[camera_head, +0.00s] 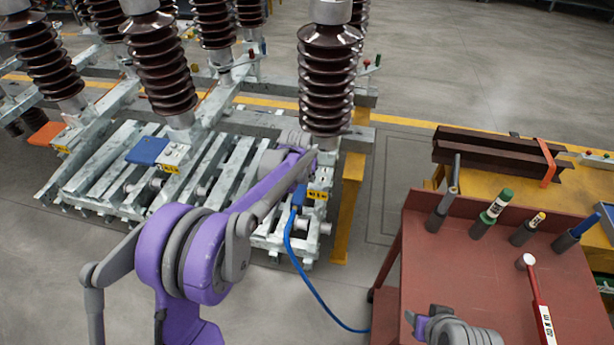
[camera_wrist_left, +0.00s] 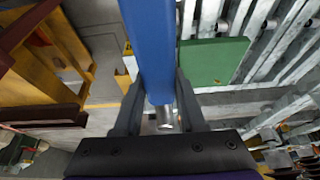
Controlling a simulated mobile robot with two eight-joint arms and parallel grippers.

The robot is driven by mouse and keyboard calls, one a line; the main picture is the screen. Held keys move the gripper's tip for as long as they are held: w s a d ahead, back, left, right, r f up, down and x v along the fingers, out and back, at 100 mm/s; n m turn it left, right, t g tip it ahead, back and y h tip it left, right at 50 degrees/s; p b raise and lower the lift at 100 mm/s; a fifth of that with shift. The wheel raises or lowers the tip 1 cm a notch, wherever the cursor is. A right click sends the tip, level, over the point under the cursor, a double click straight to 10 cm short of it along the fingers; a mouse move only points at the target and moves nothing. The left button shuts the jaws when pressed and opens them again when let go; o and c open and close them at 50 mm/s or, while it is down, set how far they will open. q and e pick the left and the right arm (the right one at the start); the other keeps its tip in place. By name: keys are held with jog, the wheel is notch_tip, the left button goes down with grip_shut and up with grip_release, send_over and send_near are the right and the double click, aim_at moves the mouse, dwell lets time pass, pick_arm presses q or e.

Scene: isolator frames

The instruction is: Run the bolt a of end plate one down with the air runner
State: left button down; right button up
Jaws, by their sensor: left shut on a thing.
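The air runner (camera_wrist_left: 150,45) is a blue body lying between the two dark fingers of my left gripper (camera_wrist_left: 160,98) in the left wrist view, with a silver cylinder below it. In the head view a small blue part of the runner (camera_head: 299,196) shows beside my purple left arm, at the foot of the front right insulator. A blue hose (camera_head: 289,245) hangs from it to the floor. Next to it is a pale plate with a yellow label (camera_head: 317,194). I cannot tell whether this is end plate one. Bolt a is not discernible, nor is contact with the runner.
Ribbed brown insulators (camera_head: 327,80) stand on the galvanized frame (camera_head: 125,170). A yellow bench (camera_head: 582,195) carries dark beams (camera_head: 490,150). A green plate (camera_wrist_left: 216,60) shows in the wrist view.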

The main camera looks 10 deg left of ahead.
aim_at(307, 178)
pick_arm(q)
jog(key=shift+w+d+r+b, duration=0.15)
jog(key=shift+w, duration=0.4)
jog(key=shift+w+d+r+b, duration=0.1)
jog(key=shift+w+b, duration=0.05)
jog(key=shift+w, duration=0.35)
notch_tip(307, 178, down, 4)
jog(key=shift+r+b, duration=0.25)
jog(key=shift+b, duration=0.6)
pick_arm(e)
jog(key=f, duration=0.3)
jog(key=shift+s+f, duration=0.15)
jog(key=shift+s, duration=0.25)
pick_arm(q)
jog(key=shift+f+b, duration=1.05)
jog(key=shift+f, duration=0.4)
pick_arm(e)
jog(key=shift+s+f, duration=0.25)
jog(key=shift+f, duration=0.95)
pick_arm(q)
jog(key=shift+r, duration=0.1)
pick_arm(e)
jog(key=shift+r, duration=0.1)
pick_arm(q)
jog(key=shift+r+p, duration=1.9)
jog(key=shift+r, duration=1.55)
pick_arm(e)
jog(key=r, duration=0.2)
jog(key=w+r, duration=0.1)
jog(key=r, duration=0.1)
